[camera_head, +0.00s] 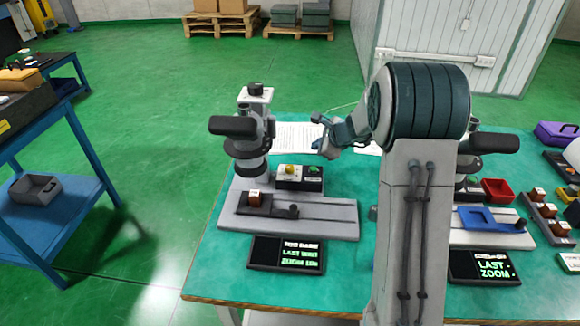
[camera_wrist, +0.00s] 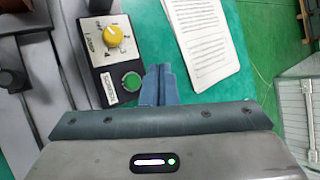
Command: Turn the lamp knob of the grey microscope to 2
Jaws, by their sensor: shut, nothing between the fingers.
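The left microscope (camera_head: 250,150) stands on a grey base in the head view. Beside its column is a dark control box (camera_head: 285,184) with a yellow knob (camera_head: 291,169) and a green button (camera_head: 313,169). In the wrist view the yellow knob (camera_wrist: 113,35) sits on a pale dial with small numbers, above the green button (camera_wrist: 131,81). Which number the knob points to is too small to tell. My gripper (camera_wrist: 158,72) is shut and empty, to the right of the button and below right of the knob, apart from the knob.
A screen (camera_head: 287,254) in front of the microscope shows "TOO DARK" and more green text. Printed paper (camera_wrist: 203,40) lies right of the box. My arm partly hides a second microscope (camera_head: 488,144) with a blue stage piece (camera_head: 495,220). A red bin (camera_head: 497,190) is near it.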

